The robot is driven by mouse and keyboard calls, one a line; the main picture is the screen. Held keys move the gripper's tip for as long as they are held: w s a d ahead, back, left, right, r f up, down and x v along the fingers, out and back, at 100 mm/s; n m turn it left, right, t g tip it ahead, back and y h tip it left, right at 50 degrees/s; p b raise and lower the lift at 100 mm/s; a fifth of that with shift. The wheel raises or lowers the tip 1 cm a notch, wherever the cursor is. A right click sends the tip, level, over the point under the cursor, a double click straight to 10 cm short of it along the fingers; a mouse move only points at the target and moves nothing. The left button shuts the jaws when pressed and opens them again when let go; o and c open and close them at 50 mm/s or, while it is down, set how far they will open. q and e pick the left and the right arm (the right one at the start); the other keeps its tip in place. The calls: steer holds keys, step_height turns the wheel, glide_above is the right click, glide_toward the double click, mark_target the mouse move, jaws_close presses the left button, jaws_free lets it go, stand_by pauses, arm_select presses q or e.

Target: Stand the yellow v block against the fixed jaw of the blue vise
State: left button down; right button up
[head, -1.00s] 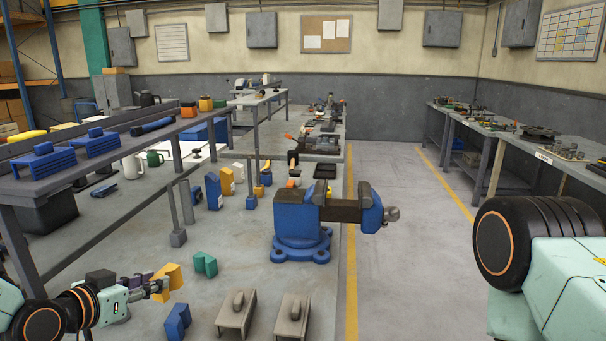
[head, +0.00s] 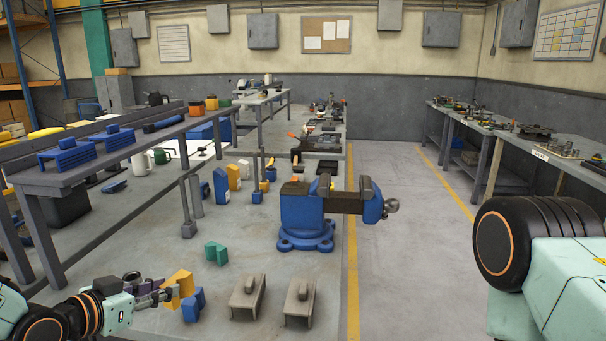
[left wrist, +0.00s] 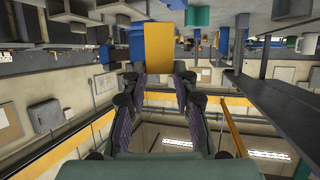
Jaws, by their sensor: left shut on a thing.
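The yellow v block (head: 180,283) is held at the tip of my left gripper (head: 164,294), low at the left of the head view. In the left wrist view the yellow v block (left wrist: 158,45) shows beyond the two fingers (left wrist: 159,88), which are shut on it. The blue vise (head: 303,222) stands on the bench, to the right of and beyond my left gripper. My right gripper is out of view.
A blue v block (head: 194,306) lies just right of the yellow one in the picture, and a green v block (head: 216,253) is beyond. Two grey tool blocks (head: 247,293) stand at the front. A raised shelf (head: 75,177) runs along the left. Bare bench lies before the vise.

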arm_select(q)
steer(key=s+d+f+m+g+h+b, duration=0.4)
steer(key=s+d+f+b, duration=0.4)
steer(key=s, duration=0.5)
step_height(320, 180, down, 2)
steer(key=shift+d+f+m+h, duration=0.15)
steer(key=shift+d+m+h, duration=0.55)
steer(key=shift+m, duration=0.3)
steer(key=shift+s, duration=0.1)
